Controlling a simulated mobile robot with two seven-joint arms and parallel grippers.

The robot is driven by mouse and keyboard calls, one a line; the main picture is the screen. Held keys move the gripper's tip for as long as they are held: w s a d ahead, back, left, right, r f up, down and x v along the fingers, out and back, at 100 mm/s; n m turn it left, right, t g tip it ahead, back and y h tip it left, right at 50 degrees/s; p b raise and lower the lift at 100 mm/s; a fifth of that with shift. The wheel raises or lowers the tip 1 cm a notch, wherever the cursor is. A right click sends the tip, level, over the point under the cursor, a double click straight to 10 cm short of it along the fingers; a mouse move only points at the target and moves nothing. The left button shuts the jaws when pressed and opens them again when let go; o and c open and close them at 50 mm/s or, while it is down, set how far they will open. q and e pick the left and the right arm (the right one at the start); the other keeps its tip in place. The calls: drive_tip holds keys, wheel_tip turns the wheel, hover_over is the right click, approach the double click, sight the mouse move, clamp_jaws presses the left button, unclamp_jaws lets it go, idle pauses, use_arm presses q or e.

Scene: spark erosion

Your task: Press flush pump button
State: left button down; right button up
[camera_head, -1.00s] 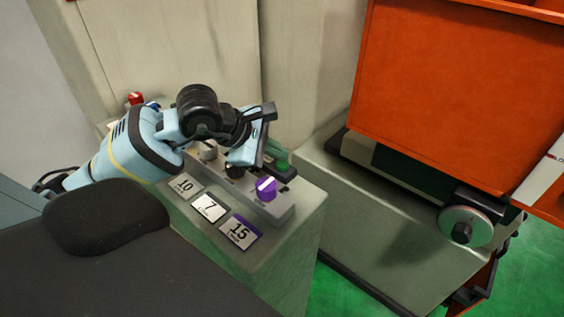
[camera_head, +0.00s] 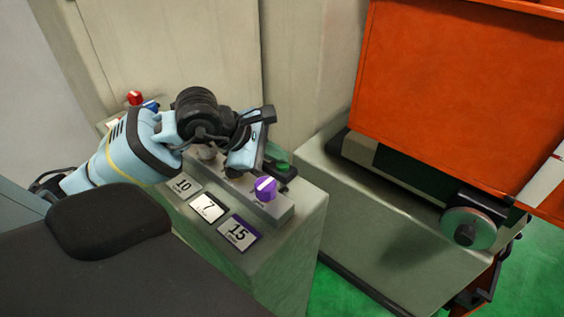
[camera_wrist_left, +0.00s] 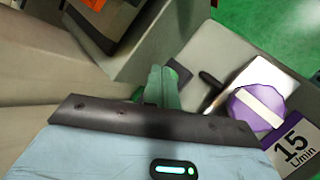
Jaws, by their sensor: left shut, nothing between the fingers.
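A green button (camera_head: 283,168) sits at the far right end of the control console, on a dark base. No label on it can be read. My left gripper (camera_head: 272,160) is shut and empty, its fingertips pointing down at the button. My right gripper is not in view.
A purple knob (camera_head: 264,189) stands close by on the console (camera_head: 285,212). Displays reading 10 (camera_head: 184,186), 7 (camera_head: 208,208) and 15 (camera_head: 238,233) lie in front. A red knob (camera_head: 134,97) is at the far left. An orange machine panel (camera_head: 450,90) rises at the right.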

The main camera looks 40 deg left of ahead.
sight(277, 165)
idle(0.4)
use_arm(q)
drive_tip(key=shift+r, duration=0.45)
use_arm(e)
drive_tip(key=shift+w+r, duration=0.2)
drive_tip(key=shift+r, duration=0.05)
